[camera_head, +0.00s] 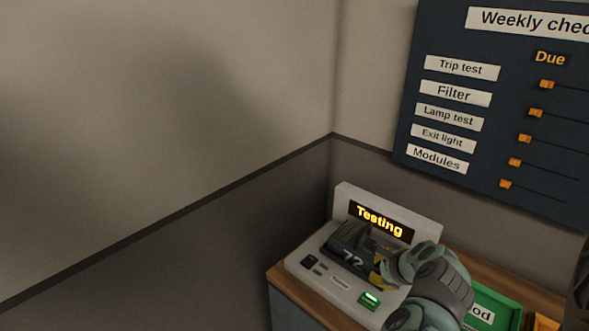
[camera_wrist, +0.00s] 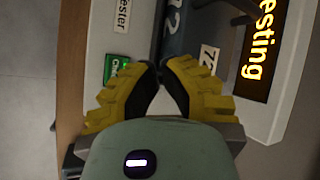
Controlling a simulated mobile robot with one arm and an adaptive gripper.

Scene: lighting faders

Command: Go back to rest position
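The grey-white tester (camera_head: 320,285) stands on the wooden counter at the lower middle of the head view. Its display (camera_head: 378,220) reads "Testing", and a green button (camera_head: 369,299) is lit on its front. A dark module (camera_head: 347,252) marked "72" sits in the tester. My gripper (camera_head: 381,271) is over the module's right side, partly hiding it. In the wrist view, my yellow fingers (camera_wrist: 160,65) come together at their dark tips, with nothing seen held between them. Contact with the module cannot be told.
A green tray (camera_head: 497,305) stands right of the tester, partly behind my arm, with an orange item (camera_head: 546,323) beside it. A dark "Weekly check" board (camera_head: 510,195) with several orange sliders hangs on the wall above. The left side is bare wall.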

